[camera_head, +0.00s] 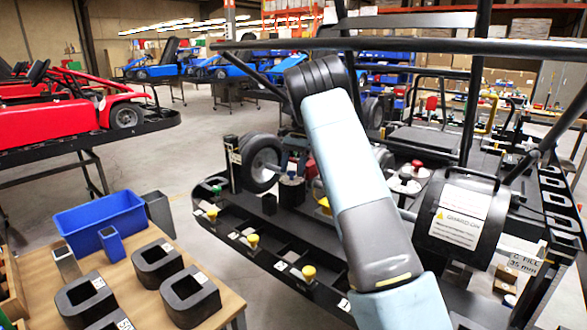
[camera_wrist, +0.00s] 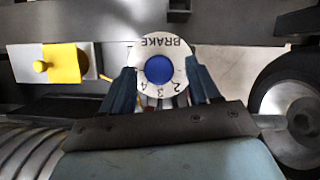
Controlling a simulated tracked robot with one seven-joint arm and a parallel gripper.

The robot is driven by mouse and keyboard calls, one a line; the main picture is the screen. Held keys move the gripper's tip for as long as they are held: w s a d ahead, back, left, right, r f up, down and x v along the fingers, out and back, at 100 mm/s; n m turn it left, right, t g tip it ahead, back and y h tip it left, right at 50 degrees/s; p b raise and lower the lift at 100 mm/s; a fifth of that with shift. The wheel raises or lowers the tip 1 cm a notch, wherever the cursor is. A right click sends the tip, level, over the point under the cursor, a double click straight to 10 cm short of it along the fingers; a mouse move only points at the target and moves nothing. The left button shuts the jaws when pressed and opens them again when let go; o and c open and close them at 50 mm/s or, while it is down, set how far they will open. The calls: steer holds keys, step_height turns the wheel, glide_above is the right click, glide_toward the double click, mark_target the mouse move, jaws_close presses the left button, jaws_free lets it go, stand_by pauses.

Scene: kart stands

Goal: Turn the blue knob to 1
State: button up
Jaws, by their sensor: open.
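The blue knob (camera_wrist: 159,69) shows in the wrist view as a round cap seen end-on. It sits in the middle of a white dial (camera_wrist: 148,43) lettered BRAKE, upside down in this view. The numbers 2, 3 and what looks like 4 show along the dial's lower edge; a 1 and any pointer mark cannot be made out. My gripper (camera_wrist: 160,68) is open, one finger at each side of the dial, with the knob between them. Contact with the knob cannot be seen.
A yellow knob (camera_wrist: 40,66) and yellow block (camera_wrist: 64,63) lie left in the wrist view; a black wheel (camera_wrist: 292,105) is close at right. In the head view, yellow knobs (camera_head: 252,240) line the black tray. A wooden table with a blue bin (camera_head: 100,222) stands left.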

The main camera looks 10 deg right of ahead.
steer(key=c, duration=1)
steer(key=shift+c, duration=0.2)
steer(key=shift+a+n, duration=0.1)
steer(key=shift+n, duration=0.2)
steer(key=n+h, duration=0.1)
steer(key=n, duration=0.1)
steer(key=shift+w+a+n+g, duration=0.1)
steer(key=shift+a+n+g, duration=0.05)
steer(key=shift+n+g, duration=0.2)
steer(key=n, duration=0.2)
steer(key=n+h, duration=0.1)
steer(key=n, duration=0.1)
steer(key=shift+a+n+g+h, duration=0.15)
steer(key=shift+n+g+h, duration=0.1)
steer(key=shift+h, duration=0.05)
steer(key=n+h, duration=0.1)
steer(key=n, duration=0.1)
steer(key=n+h, duration=0.1)
steer(key=n, duration=0.2)
steer(key=shift+a, duration=0.2)
steer(key=shift+n+t+h, duration=0.4)
steer(key=shift+n+h, duration=0.1)
steer(key=shift+n, duration=1)
